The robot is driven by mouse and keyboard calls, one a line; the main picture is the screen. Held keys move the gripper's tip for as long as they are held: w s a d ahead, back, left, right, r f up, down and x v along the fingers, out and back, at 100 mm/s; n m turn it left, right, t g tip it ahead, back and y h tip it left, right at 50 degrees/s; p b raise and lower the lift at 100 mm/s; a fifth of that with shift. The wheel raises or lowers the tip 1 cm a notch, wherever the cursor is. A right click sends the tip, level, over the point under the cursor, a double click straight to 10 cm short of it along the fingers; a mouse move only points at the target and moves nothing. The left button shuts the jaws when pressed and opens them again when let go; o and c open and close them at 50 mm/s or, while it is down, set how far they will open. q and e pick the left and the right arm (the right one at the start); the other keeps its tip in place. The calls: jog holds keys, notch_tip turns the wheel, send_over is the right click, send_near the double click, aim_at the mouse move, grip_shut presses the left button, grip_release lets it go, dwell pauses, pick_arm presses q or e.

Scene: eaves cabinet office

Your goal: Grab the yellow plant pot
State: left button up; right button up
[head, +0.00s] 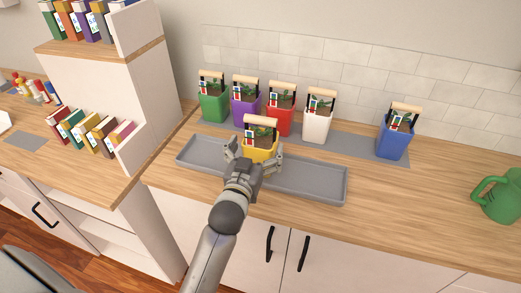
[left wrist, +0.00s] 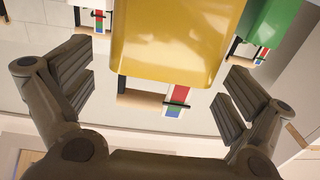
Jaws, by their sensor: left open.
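The yellow plant pot (head: 262,155) has a pale wooden handle and holds a small plant and coloured tags. In the head view it overlaps the back part of the grey tray (head: 310,190); I cannot tell whether it rests in it. My left gripper (head: 254,156) is open, with one finger on each side of the pot. In the left wrist view the yellow pot (left wrist: 175,40) is between and beyond the open fingers of my left gripper (left wrist: 155,95), with gaps on both sides. My right gripper is not in view.
Green (head: 212,107), purple (head: 244,111), red (head: 279,122), white (head: 317,127) and blue (head: 392,143) pots stand on a grey mat behind. A green watering can (head: 498,197) is at the right. A bookshelf (head: 90,75) rises at the left. The counter right of the tray is clear.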

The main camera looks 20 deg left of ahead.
aim_at(261, 138)
pick_arm(q)
jog(key=w, duration=0.3)
jog(key=w+p, duration=0.1)
jog(key=shift+w+a+r, duration=0.15)
jog(key=shift+a, duration=0.15)
jog(key=shift+c, duration=0.4)
jog(key=c, duration=1.9)
jog(key=shift+r, duration=0.1)
jog(key=shift+c, duration=0.4)
